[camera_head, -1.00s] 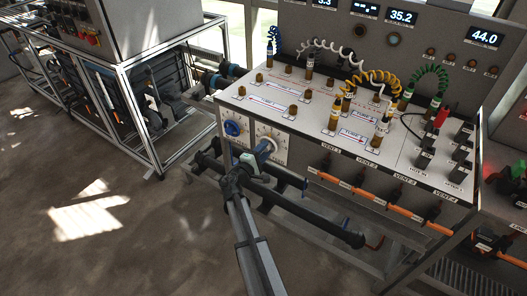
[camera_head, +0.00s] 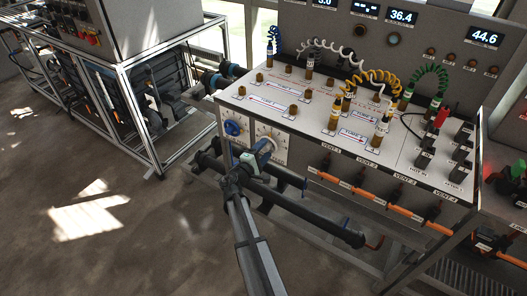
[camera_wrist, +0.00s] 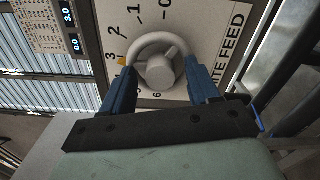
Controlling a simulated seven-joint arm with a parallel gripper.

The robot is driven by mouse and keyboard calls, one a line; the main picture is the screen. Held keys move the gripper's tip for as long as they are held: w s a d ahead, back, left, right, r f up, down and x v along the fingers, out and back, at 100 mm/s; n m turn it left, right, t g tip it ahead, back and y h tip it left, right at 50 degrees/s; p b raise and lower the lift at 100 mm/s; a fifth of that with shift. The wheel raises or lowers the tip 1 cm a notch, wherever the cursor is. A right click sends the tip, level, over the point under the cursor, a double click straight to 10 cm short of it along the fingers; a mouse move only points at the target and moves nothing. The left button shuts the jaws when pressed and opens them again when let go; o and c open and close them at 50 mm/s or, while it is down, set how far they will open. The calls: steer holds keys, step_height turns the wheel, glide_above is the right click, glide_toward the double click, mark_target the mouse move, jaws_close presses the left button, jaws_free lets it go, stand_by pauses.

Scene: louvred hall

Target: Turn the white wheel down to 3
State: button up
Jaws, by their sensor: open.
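The white wheel (camera_wrist: 160,66) is a round rim with a central hub on a white dial plate marked with numbers and lettering ending in "ITE FEED". A small yellow mark (camera_wrist: 121,60) shows at the wheel's left edge, beside the 3. My gripper (camera_wrist: 163,84) is open, with one blue finger on each side of the wheel's lower part. I cannot tell whether the fingers touch the rim. In the head view my gripper (camera_head: 264,146) is in front of the white dial plate (camera_head: 275,134) and hides most of the wheel.
A blue wheel (camera_head: 233,128) is just left of the white dial. Dark pipes (camera_head: 325,226) run below it. Above is a sloping panel (camera_head: 262,112) with pegs and coiled cables. A small display (camera_wrist: 69,14) reads 3.0 above 0.0. The floor at left is clear.

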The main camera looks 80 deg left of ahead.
steer(key=shift+s+d, duration=0.1)
steer(key=v, duration=1.3)
steer(key=shift+s+d, duration=0.2)
